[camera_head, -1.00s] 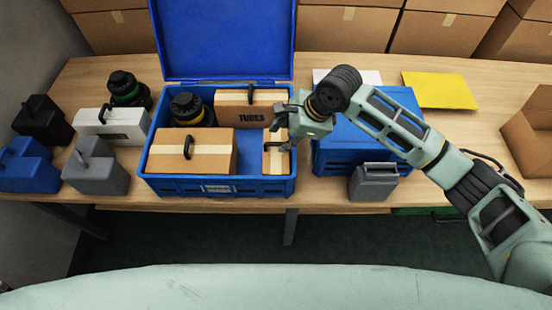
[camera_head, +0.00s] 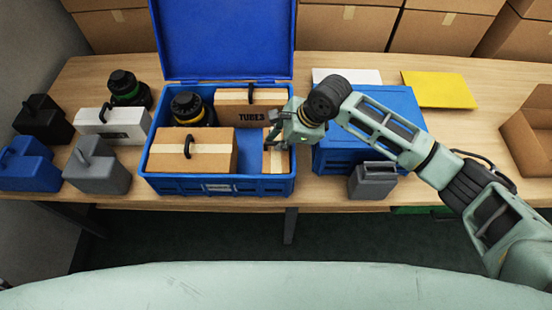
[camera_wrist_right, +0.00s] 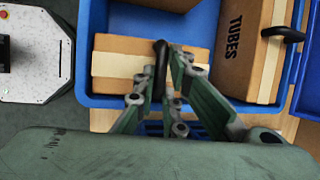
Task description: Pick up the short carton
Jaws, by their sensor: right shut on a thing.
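The short carton (camera_head: 279,160) is a small brown box with a pale tape band and a black handle. It sits at the right front inside the open blue crate (camera_head: 217,188). My right gripper (camera_head: 274,141) is over it, with its fingers on either side of the handle, shut on it. In the right wrist view the carton (camera_wrist_right: 118,62) shows beyond the fingers, and the gripper (camera_wrist_right: 166,75) closes around the black handle. The carton appears still inside the crate; its underside is hidden. My left gripper is not in view.
The crate also holds a larger carton (camera_head: 192,160), a TUBES carton (camera_head: 249,108) and a black canister (camera_head: 188,107). Its lid (camera_head: 222,40) stands open behind. A closed blue box (camera_head: 370,130) and a grey container (camera_head: 372,181) stand close on the right.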

